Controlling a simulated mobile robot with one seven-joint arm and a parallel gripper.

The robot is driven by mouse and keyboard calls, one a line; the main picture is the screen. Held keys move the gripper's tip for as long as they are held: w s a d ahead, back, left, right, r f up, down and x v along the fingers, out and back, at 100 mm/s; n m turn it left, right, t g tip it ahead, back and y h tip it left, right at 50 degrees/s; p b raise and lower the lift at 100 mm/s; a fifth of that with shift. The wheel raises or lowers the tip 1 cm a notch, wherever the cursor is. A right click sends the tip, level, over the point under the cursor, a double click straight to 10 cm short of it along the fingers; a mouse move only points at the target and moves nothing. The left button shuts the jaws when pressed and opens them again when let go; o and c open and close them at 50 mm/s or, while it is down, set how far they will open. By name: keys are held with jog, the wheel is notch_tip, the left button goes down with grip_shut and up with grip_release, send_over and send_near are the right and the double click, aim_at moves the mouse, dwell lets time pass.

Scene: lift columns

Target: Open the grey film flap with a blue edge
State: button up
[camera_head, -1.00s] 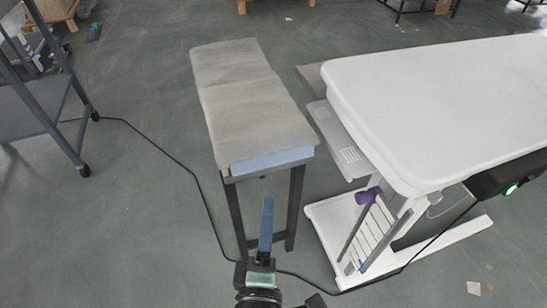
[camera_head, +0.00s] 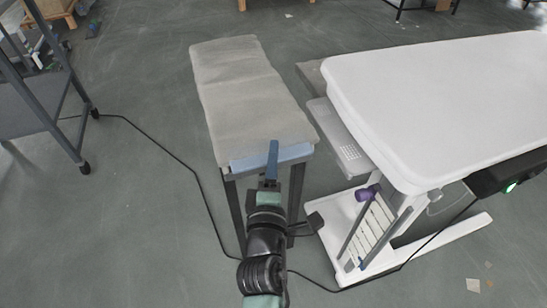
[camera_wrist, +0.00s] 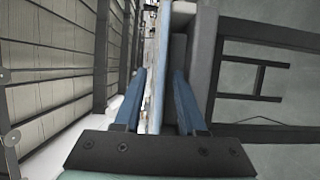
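The grey film flap (camera_head: 245,95) lies flat along the top of a narrow dark-legged bench. Its blue edge (camera_head: 242,164) runs across the bench's near end. My gripper (camera_head: 273,150) is at that near end, overlapping the right part of the blue edge. In the wrist view my gripper (camera_wrist: 159,85) shows two blue fingers standing well apart. Pale and grey layers of the bench end (camera_wrist: 205,50) show ahead, between and beside the fingers. I cannot tell whether a finger touches the edge. Part of the blue edge is hidden behind my gripper.
A white table (camera_head: 430,100) stands close on the right, with a white slatted rack (camera_head: 368,235) below it. A dark shelf cart (camera_head: 40,105) stands at the left. A black cable (camera_head: 165,150) crosses the floor. Floor left of the bench is otherwise clear.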

jog(key=shift+c, duration=0.2)
grip_shut()
jog(key=shift+r, duration=0.1)
dwell(1.2)
